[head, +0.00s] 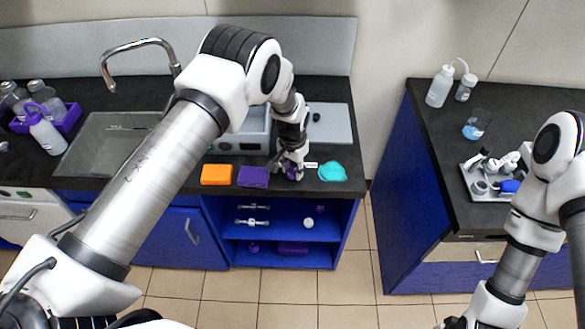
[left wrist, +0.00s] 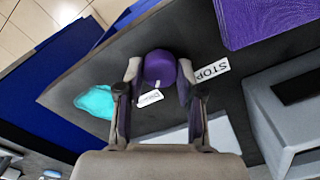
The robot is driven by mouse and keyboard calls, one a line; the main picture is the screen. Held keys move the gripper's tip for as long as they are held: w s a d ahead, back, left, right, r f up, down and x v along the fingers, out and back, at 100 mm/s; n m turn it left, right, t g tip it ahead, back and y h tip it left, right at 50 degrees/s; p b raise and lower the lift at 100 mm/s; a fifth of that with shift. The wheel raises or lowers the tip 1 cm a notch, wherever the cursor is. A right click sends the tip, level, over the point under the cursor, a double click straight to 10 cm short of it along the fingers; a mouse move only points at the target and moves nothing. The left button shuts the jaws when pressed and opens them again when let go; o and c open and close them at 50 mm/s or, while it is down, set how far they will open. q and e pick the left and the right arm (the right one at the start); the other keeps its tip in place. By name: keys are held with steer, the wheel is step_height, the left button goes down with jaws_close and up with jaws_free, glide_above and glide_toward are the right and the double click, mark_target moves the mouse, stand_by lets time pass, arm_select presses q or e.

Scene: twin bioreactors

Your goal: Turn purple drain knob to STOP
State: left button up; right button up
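The purple drain knob (left wrist: 159,68) sits on the dark bench top between my left gripper's fingers. A short white mark shows on its near side. The white STOP label (left wrist: 211,70) lies right of the knob in the left wrist view; another white label (left wrist: 150,97) lies just below the knob, its text unreadable. My left gripper (left wrist: 159,75) straddles the knob, with both fingertips against its sides as far as I can see. In the head view my left gripper (head: 290,172) is low at the bench's front edge. My right gripper's fingers are outside the view.
A teal patch (head: 332,171) lies right of my left gripper, a purple pad (head: 253,177) and an orange block (head: 216,175) left of it. A grey device (head: 252,140) stands behind. The sink (head: 100,150) is farther left. A separate bench (head: 420,150) stands right.

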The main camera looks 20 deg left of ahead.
arm_select(q)
steer(key=shift+f, duration=0.1)
steer(key=shift+f+n+b, duration=0.1)
steer(key=shift+n+b, duration=0.5)
steer(key=shift+b, duration=0.1)
steer(key=shift+f+n+b, duration=0.1)
steer(key=shift+n+b, duration=0.9)
steer(key=n+b, duration=0.3)
steer(key=n, duration=0.1)
steer(key=shift+s, duration=0.1)
steer(key=n+b, duration=0.2)
steer(key=n, duration=0.3)
steer(key=shift+n, duration=0.4)
steer(key=n+b, duration=0.1)
steer(key=n, duration=0.4)
steer(key=shift+b, duration=0.3)
steer(key=shift+s, duration=0.1)
steer(key=o, duration=1.2)
steer(key=shift+c, duration=0.2)
steer(key=shift+r, duration=0.2)
